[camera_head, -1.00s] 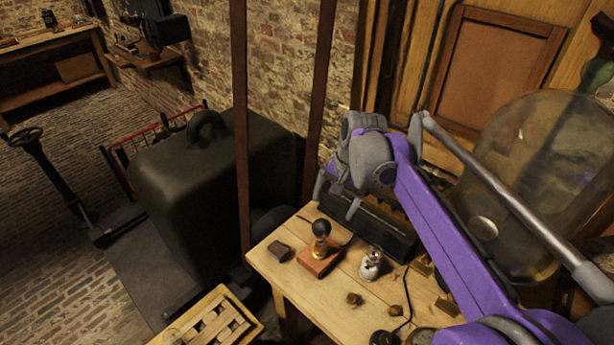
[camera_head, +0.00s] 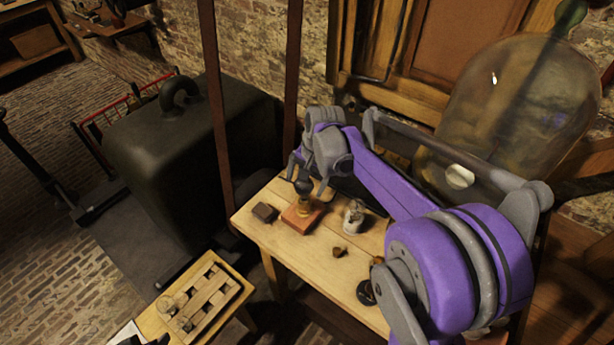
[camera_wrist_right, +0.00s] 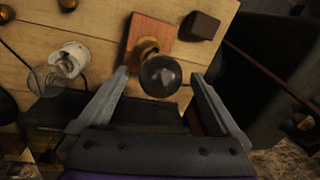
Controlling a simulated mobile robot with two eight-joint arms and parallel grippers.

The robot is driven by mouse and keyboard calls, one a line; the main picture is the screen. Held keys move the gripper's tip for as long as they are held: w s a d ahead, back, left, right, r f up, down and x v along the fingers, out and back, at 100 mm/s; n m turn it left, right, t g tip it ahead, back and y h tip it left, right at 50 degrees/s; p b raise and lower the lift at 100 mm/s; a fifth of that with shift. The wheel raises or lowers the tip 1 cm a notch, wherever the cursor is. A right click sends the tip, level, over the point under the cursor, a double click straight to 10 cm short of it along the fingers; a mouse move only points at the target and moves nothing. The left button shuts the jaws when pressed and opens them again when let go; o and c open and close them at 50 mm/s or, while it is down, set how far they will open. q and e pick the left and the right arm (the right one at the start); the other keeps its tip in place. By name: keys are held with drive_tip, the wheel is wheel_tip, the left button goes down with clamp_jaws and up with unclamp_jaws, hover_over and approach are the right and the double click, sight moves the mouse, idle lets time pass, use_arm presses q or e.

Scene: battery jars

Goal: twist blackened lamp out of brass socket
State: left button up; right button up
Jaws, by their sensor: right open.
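The blackened lamp (camera_head: 304,187) stands upright in the brass socket (camera_head: 305,205) on a reddish wooden block (camera_head: 300,220), which rests on the table. In the right wrist view, the dark round lamp (camera_wrist_right: 160,76) sits between and just ahead of the fingertips, with part of the brass socket (camera_wrist_right: 147,46) behind it. My right gripper (camera_head: 308,181) is open around the lamp's top from above; it also shows in the right wrist view (camera_wrist_right: 158,78). Gaps show on both sides, so no grip is visible. My left gripper is not in view.
A clear lamp in a white holder (camera_head: 354,216) stands to the right of the block. A dark block (camera_head: 265,212) lies to its left. A small brass piece (camera_head: 340,252) lies nearer on the table (camera_head: 290,247). A large glass dome (camera_head: 520,110) stands behind my arm.

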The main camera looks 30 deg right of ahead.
clamp_jaws()
drive_tip(key=n, duration=0.4)
drive_tip(key=shift+w+g+y, duration=0.1)
drive_tip(key=shift+g+y, duration=0.2)
drive_tip(key=n, duration=0.2)
drive_tip(key=shift+n, duration=0.3)
drive_tip(key=shift+g, duration=0.3)
drive_tip(key=shift+w+n, duration=0.1)
drive_tip(key=shift+n, duration=0.9)
drive_tip(key=n+g, duration=0.1)
drive_tip(key=n, duration=0.3)
